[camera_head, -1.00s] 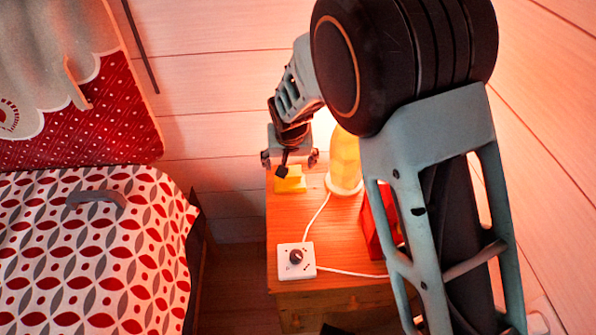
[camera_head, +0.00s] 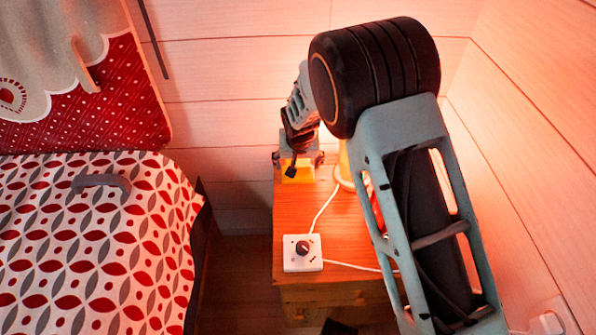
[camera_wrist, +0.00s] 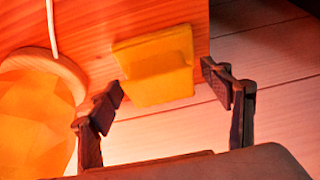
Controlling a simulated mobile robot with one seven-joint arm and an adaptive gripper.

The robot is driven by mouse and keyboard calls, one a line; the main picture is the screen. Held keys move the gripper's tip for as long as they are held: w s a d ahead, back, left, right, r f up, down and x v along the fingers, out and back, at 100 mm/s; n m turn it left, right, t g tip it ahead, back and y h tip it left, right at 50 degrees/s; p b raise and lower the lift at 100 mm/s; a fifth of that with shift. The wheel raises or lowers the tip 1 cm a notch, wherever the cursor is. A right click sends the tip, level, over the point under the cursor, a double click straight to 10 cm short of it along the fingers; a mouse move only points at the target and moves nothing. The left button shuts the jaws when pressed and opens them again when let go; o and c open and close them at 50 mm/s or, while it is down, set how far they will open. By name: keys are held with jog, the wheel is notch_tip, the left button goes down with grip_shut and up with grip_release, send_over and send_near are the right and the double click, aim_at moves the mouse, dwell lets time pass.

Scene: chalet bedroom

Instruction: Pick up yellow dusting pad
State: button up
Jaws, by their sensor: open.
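The yellow dusting pad (camera_head: 298,172) lies at the far left end of the wooden nightstand top. In the wrist view the pad (camera_wrist: 158,66) is near the edge of the wood, roughly between the two dark fingers and a little beyond their tips. I cannot tell whether a finger touches the pad.
A yellow-orange lamp (camera_wrist: 35,125) with a round wooden base stands beside the pad. Its cord runs to a white dial box (camera_head: 303,253) on the nightstand (camera_head: 325,215). A red object (camera_head: 377,212) is partly hidden behind my arm. A patterned bed (camera_head: 95,240) is at left.

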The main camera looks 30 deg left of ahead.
aim_at(298, 161)
jog(key=c, duration=1.3)
jog(key=shift+o, duration=0.2)
jog(key=shift+r, duration=0.45)
notch_tip(298, 161, up, 2)
jog(key=shift+r+p, duration=0.2)
jog(key=shift+p, duration=0.2)
jog(key=s+d+r+p, duration=0.2)
jog(key=s+d+r, duration=0.5)
jog(key=s+r, duration=0.2)
jog(key=s, duration=0.2)
jog(key=shift+s+d+r+p, duration=0.3)
jog(key=shift+s+r+p, duration=0.05)
jog(key=shift+s, duration=0.05)
